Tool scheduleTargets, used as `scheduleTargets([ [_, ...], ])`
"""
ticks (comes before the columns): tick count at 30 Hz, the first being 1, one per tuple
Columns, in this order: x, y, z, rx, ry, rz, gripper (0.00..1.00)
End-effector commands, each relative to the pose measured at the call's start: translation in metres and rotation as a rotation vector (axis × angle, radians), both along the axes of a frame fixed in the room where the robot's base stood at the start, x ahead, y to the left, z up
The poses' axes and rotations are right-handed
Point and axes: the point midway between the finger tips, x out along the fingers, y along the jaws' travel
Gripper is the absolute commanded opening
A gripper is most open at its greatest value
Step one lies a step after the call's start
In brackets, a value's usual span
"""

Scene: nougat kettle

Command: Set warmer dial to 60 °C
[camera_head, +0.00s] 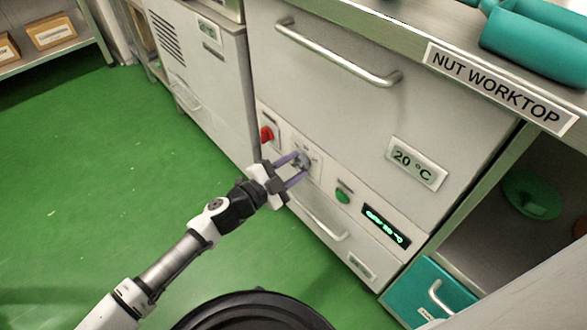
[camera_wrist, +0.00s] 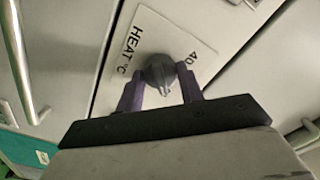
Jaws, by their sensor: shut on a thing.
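The warmer dial (camera_head: 302,161) is a small dark grey knob on a pale plate on the cabinet front. In the wrist view the dial (camera_wrist: 159,72) sits on a white plate (camera_wrist: 185,40) marked "HEAT °C" with "40" visible. Its ridge points toward the bottom of the picture; the other markings are hidden. My gripper (camera_head: 293,168) has its purple fingers on both sides of the dial, and it also shows in the wrist view (camera_wrist: 160,88). It is shut on the dial. A dark display (camera_head: 386,226) with green text is lower right of the dial; its reading is too blurred to tell.
A red knob (camera_head: 267,134) is left of the dial and a green button (camera_head: 343,195) is right of it. A drawer handle (camera_head: 322,219) lies below and a long bar handle (camera_head: 340,55) above. A "20 °C" label (camera_head: 415,164) is at right. Green floor is open at left.

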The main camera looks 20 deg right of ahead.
Motion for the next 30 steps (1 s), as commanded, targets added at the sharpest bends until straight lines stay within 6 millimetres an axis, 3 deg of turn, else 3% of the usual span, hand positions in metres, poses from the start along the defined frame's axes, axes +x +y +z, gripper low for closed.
scheduleTargets([
  [20,0.0001,0.0005,-0.0003,0.021,-0.053,0.0,0.14],
  [21,0.0,0.0004,-0.0004,0.021,-0.053,0.0,0.42],
  [25,0.0,0.0003,-0.0003,0.02,-0.052,0.0,0.58],
  [30,0.0001,0.0002,-0.0001,0.019,-0.053,0.0,0.58],
])
